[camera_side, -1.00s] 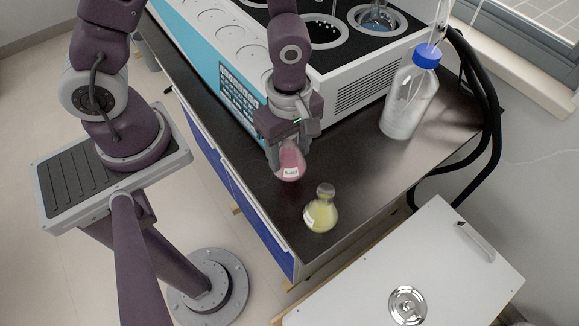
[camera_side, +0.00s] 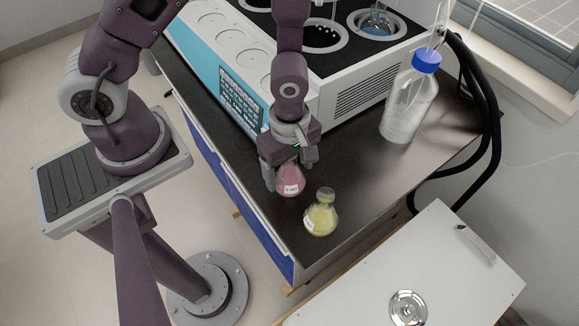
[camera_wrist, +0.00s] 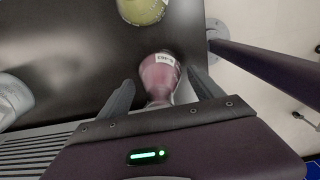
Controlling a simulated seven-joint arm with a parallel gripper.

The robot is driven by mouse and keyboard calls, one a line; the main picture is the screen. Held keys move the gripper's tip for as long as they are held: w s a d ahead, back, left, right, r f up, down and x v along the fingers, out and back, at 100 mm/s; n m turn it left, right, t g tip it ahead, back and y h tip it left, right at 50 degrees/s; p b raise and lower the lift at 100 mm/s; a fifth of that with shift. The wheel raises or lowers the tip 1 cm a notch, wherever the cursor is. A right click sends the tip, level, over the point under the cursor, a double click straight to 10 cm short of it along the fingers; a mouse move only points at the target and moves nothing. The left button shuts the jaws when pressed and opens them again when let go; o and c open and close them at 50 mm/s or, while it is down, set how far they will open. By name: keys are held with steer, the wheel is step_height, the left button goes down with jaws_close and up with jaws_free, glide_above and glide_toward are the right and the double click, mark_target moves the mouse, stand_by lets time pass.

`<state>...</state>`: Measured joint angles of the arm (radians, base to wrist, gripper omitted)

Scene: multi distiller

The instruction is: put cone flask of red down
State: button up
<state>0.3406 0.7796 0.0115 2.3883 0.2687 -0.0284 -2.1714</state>
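The red cone flask (camera_side: 290,184) has pink-red contents and a white label. It stands upright on the dark bench top, near the front edge in the side view. My gripper (camera_side: 288,176) is above and around it, with its fingers spread. In the wrist view the red flask (camera_wrist: 158,74) sits between the two fingers of my gripper (camera_wrist: 160,80), with a gap on each side. The flask's neck is partly hidden by the gripper in the side view.
A yellow cone flask (camera_side: 321,216) stands close beside the red one, to the right and nearer the camera. A large blue-capped bottle (camera_side: 408,105) stands at the back right. The white and blue distiller (camera_side: 352,92) is behind my gripper. Bare bench (camera_side: 362,172) lies to the right.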

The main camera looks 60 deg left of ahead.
step_height(320, 180, up, 18)
steer(key=a+m+t, duration=0.1)
steer(key=a+m, duration=0.1)
steer(key=m, duration=0.2)
steer(key=s+a+r+m+t, duration=0.4)
steer(key=s+a+r+m, duration=0.2)
steer(key=s+r+m, duration=0.3)
step_height(320, 180, up, 3)
steer(key=m, duration=0.5)
steer(key=shift+t, duration=0.3)
